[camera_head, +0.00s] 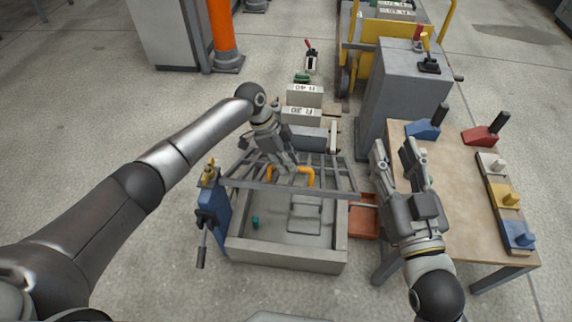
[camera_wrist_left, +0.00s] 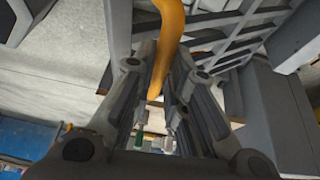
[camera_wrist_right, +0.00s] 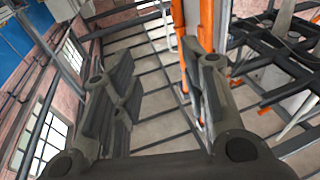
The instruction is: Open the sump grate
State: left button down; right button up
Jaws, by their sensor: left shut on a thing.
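The sump grate (camera_head: 335,178) is a dark grey barred panel, raised at a tilt over the back part of the grey sump box (camera_head: 290,258). The front of the box is uncovered and its inside shows, with a small teal piece (camera_head: 255,222) in it. An orange handle (camera_head: 305,172) stands on the grate. My left gripper (camera_head: 286,168) is shut on this handle; in the left wrist view the handle (camera_wrist_left: 168,50) passes between its fingers. My right gripper (camera_head: 397,150) is open and empty, right of the grate and beside the table.
A wooden table (camera_head: 440,170) with coloured blocks stands at the right, with a grey cabinet (camera_head: 400,95) behind it. A blue bracket with a lever (camera_head: 212,215) stands at the box's left. Labelled grey blocks (camera_head: 302,116) sit behind the grate. An orange-red tray (camera_head: 362,222) lies right of the box.

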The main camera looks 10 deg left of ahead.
jog(key=shift+c, duration=0.4)
jog(key=shift+f, duration=0.2)
jog(key=shift+c, duration=1.1)
jog(key=a+f+n+g, duration=0.1)
jog(key=f+n, duration=0.1)
jog(key=f, duration=0.1)
jog(key=a+f+n, duration=0.1)
jog(key=f+n, duration=0.1)
jog(key=f, duration=0.1)
jog(key=w+a+f+n+g+h, duration=0.1)
jog(key=f+n, duration=0.2)
jog(key=f, duration=0.1)
jog(key=shift+g, duration=0.3)
grip_shut()
jog(key=s+a+f+n+g+h, duration=0.1)
jog(key=s+a+f+n, duration=0.15)
jog(key=f+n, duration=0.55)
jog(key=s+a+f+n+g+h, duration=0.1)
jog(key=s+a+f+n+h, duration=0.15)
jog(key=f+n, duration=0.5)
jog(key=s+a+f+n+g, duration=0.1)
jog(key=s+a+f+n, duration=0.3)
jog(key=n, duration=0.7)
jog(key=w+f, duration=0.1)
jog(key=w, duration=1.2)
jog(key=shift+w+d+f, duration=0.25)
jog(key=shift+d+f, duration=0.15)
jog(key=shift+d, duration=0.05)
